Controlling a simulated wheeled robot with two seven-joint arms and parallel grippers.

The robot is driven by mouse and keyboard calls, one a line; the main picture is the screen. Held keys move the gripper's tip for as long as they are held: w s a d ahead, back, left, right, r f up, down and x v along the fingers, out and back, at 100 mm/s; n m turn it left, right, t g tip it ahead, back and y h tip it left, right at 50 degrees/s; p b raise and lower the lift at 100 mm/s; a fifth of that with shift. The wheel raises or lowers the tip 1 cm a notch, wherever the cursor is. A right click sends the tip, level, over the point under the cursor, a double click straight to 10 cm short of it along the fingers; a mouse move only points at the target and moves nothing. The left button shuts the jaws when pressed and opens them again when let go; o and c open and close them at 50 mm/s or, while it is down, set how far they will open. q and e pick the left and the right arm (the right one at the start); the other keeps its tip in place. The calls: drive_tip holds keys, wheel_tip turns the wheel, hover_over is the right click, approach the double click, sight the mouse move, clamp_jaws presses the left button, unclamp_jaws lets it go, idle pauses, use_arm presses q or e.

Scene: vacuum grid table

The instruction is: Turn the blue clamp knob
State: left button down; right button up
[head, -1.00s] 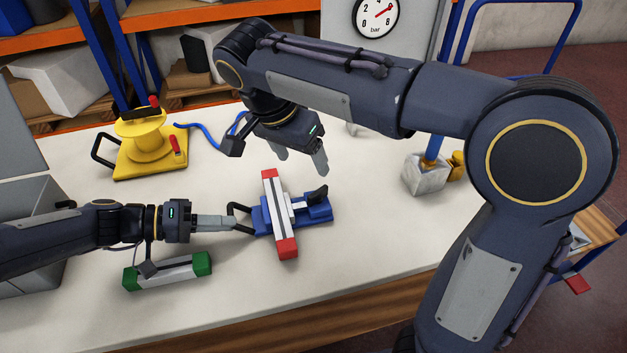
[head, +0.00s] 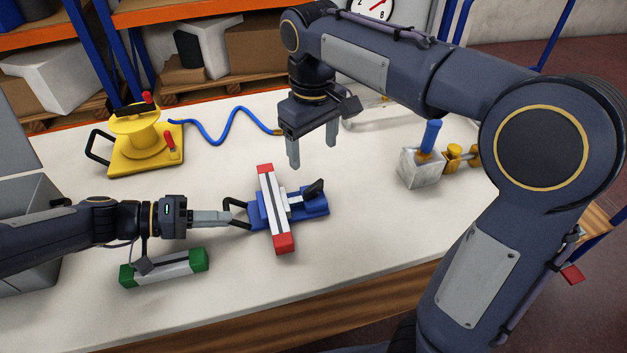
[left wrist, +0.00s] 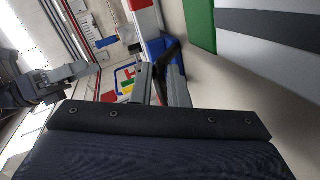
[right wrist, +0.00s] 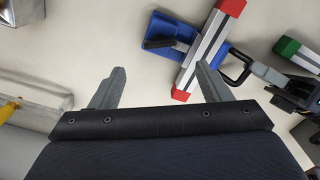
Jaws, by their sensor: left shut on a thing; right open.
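The blue clamp (head: 318,207) lies on the white table. It has a black loop handle at its left end and a black knob (head: 313,189) at its right end. A grey bar with red ends (head: 274,205) lies across it. My left gripper (head: 230,217) is shut on the black handle (head: 238,206); the handle also shows between its fingers in the left wrist view (left wrist: 172,58). My right gripper (head: 313,153) is open and empty, above the table behind the clamp. In the right wrist view the knob (right wrist: 160,43) is beyond its fingertips, untouched.
A grey bar with green ends (head: 165,268) lies in front of my left arm. A yellow spool device (head: 140,145) with a blue hose (head: 225,135) stands at back left. A metal block with a blue handle (head: 422,168) stands at right. The table right of the clamp is clear.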

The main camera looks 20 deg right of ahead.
sight(314, 185)
wheel_tip(314, 185, down, 10)
drive_tip(key=shift+f, duration=0.1)
idle(0.4)
drive_tip(key=c, duration=1)
idle(0.5)
drive_tip(key=o, duration=1)
wheel_tip(314, 185, up, 12)
